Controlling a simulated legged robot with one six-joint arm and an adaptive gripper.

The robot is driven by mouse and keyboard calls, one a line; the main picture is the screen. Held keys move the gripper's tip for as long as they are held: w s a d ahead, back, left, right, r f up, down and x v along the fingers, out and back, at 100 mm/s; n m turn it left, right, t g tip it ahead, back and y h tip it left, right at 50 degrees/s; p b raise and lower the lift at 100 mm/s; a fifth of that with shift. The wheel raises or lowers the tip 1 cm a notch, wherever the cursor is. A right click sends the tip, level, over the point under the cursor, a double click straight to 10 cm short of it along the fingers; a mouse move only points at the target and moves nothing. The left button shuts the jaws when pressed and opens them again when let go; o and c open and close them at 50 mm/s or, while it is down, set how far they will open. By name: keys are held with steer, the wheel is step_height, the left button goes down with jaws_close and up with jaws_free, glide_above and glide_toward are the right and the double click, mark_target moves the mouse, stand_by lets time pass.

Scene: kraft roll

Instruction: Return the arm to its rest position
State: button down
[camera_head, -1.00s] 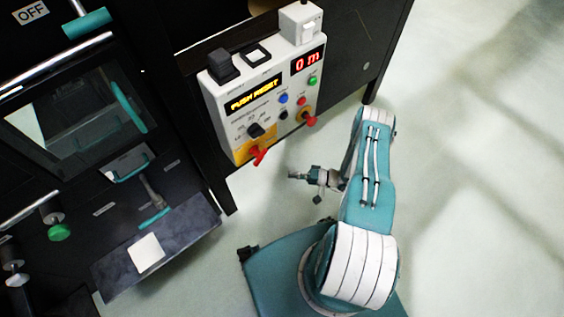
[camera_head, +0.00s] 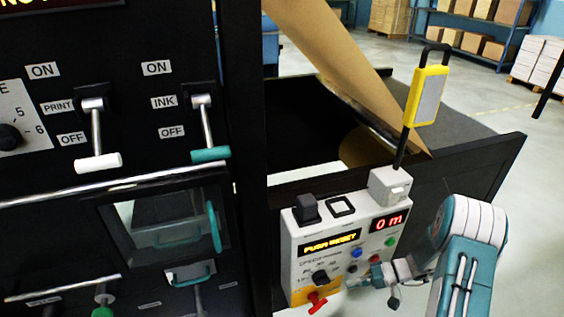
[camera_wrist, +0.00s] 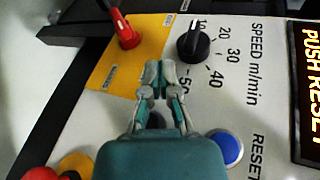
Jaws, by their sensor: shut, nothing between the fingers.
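My gripper (camera_head: 352,283) is at the lower right of the white control box (camera_head: 297,250) in the head view, with my teal and white arm bent to its right. In the wrist view the two fingertips (camera_wrist: 160,68) are together with nothing between them. They lie over the panel face between the black speed knob (camera_wrist: 194,43) and the red lever (camera_wrist: 124,32). The blue reset button (camera_wrist: 226,148) is to their lower right. I cannot tell whether the fingers touch the panel.
The box displays read "PUSH RESET" (camera_head: 331,243) and "0 m" (camera_head: 388,220). A black machine with print (camera_head: 96,135) and ink (camera_head: 206,128) levers stands left. A brown kraft sheet (camera_head: 335,50) rises behind. Open pale floor (camera_head: 535,220) lies to the right.

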steer(key=s+a+r+n+h, duration=0.1)
steer(key=s+a+r+h, duration=0.15)
steer(key=r, duration=0.45)
steer(key=s+a+r+h, duration=0.1)
steer(key=s+r+h, duration=0.15)
steer(key=r, duration=0.45)
steer(key=s+a+r+n+h, duration=0.1)
steer(key=s+r+h, duration=0.15)
steer(key=r, duration=0.45)
steer(key=s+r+m+t+h, duration=0.1)
steer(key=s+r+t+h, duration=0.5)
steer(key=s+r, duration=0.6)
steer(key=shift+s+a, duration=0.25)
steer(key=shift+s, duration=0.45)
